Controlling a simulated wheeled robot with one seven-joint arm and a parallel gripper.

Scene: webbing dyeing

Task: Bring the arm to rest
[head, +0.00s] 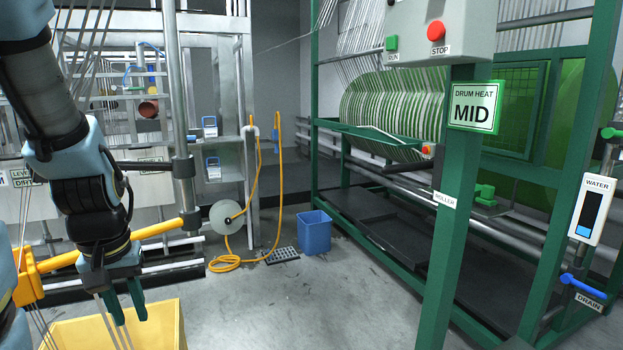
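My arm comes down from the top left in the head view. My gripper (127,312) points downward at the lower left, with its two teal fingertips slightly apart. A yellow bin (168,325) is below and behind the fingertips, cut off by the bottom edge.
A yellow bar (157,230) crosses behind my wrist, near upright metal posts (181,120). A green machine frame (455,210) with a control box (470,30) stands at right. A blue bin (314,235) and orange hose (256,190) are behind. The central grey floor (300,300) is clear.

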